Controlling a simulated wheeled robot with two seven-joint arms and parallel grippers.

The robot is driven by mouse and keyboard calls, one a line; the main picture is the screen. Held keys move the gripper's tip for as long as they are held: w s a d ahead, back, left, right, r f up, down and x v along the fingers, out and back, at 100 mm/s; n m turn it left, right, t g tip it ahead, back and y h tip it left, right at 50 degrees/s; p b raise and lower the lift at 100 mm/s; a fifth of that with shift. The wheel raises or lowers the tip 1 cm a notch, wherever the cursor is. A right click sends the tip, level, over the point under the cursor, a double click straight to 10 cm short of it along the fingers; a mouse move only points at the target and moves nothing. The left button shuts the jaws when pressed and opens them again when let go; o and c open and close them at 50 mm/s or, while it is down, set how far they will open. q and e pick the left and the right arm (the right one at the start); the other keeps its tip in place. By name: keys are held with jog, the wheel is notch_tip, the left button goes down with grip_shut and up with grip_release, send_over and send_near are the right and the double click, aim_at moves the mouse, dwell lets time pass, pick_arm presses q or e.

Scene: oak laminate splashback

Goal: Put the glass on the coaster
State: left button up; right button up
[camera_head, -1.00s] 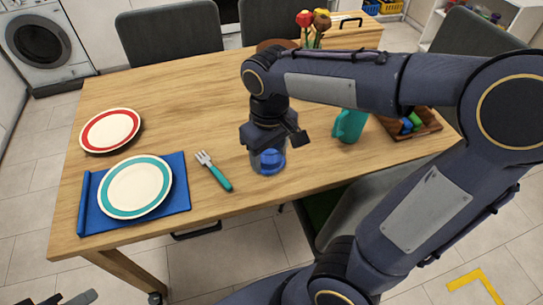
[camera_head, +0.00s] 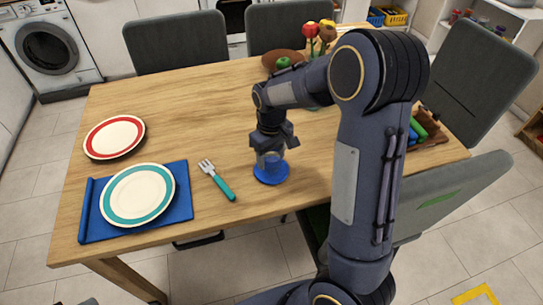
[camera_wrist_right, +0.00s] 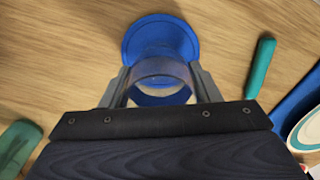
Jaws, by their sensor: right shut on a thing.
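The clear glass (camera_head: 269,160) is between the fingers of my right gripper (camera_head: 271,148), which is shut on it. The glass looks upright. The round blue coaster (camera_head: 271,174) lies on the table beneath it, close to the front edge. In the wrist view the glass (camera_wrist_right: 160,84) sits between both fingers (camera_wrist_right: 161,88), and the coaster (camera_wrist_right: 160,32) shows beyond it and through it. The glass overlaps the coaster's near part there; I cannot tell whether they touch. Only dark bits of my left gripper (camera_head: 88,301) show at the bottom edge.
A fork with a teal handle (camera_head: 217,180) lies left of the coaster. A teal-rimmed plate (camera_head: 137,195) is on a blue mat (camera_head: 182,208), with a red-rimmed plate (camera_head: 114,137) behind. A brown bowl (camera_head: 270,60) and flowers stand at the back. The table's middle is clear.

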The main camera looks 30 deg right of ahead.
jog(key=shift+f, duration=0.25)
jog(key=shift+f, duration=0.15)
jog(key=o, duration=1.1)
